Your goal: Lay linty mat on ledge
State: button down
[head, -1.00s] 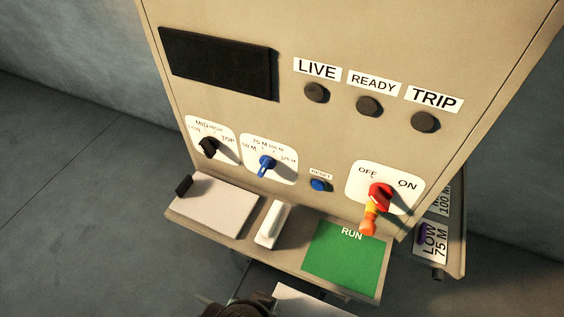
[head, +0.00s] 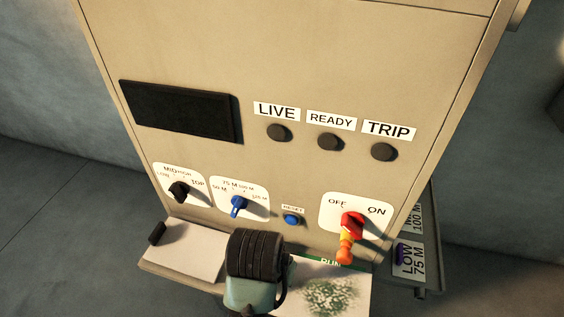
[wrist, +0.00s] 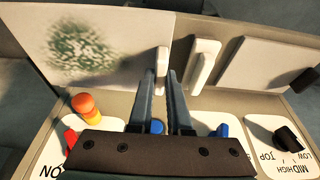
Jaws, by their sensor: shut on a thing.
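The linty mat is a pale sheet with a speckled green patch; it shows at the lower right of the head view (head: 352,283) and at the left of the wrist view (wrist: 115,28). My gripper (wrist: 161,74) is shut on the small white grip at the mat's edge. The mat is over the right part of the ledge (head: 165,268) below the cabinet face, covering most of the green RUN panel (head: 330,262). I cannot tell whether it touches the ledge. In the head view my wrist hides the fingertips.
A white upright handle (wrist: 204,62) stands close beside my fingers. A pale plate with a dark knob (head: 157,232) is at the ledge's left. The red-orange switch (head: 350,232), blue button (head: 291,219) and blue dial (head: 237,206) stick out just above the ledge.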

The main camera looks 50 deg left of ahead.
jog(key=w+a, duration=0.1)
jog(key=w+a+p, duration=0.1)
jog(key=w, duration=0.1)
jog(key=shift+w+r, duration=0.15)
jog(key=shift+r, duration=0.05)
jog(key=x, duration=0.2)
jog(key=shift+f+p, duration=0.3)
notch_tip(320, 180, down, 4)
jog(key=shift+r+p, duration=0.15)
jog(key=shift+p, duration=0.45)
jog(key=shift+w+a+f+p, duration=0.15)
jog(key=shift+f+p, duration=0.2)
jog(key=shift+f, duration=0.25)
jog(key=shift+f, duration=0.1)
jog(key=c, duration=0.8)
grip_release()
jog(key=shift+c, duration=0.2)
jog(key=b+v, duration=0.1)
jog(key=v, duration=1.1)
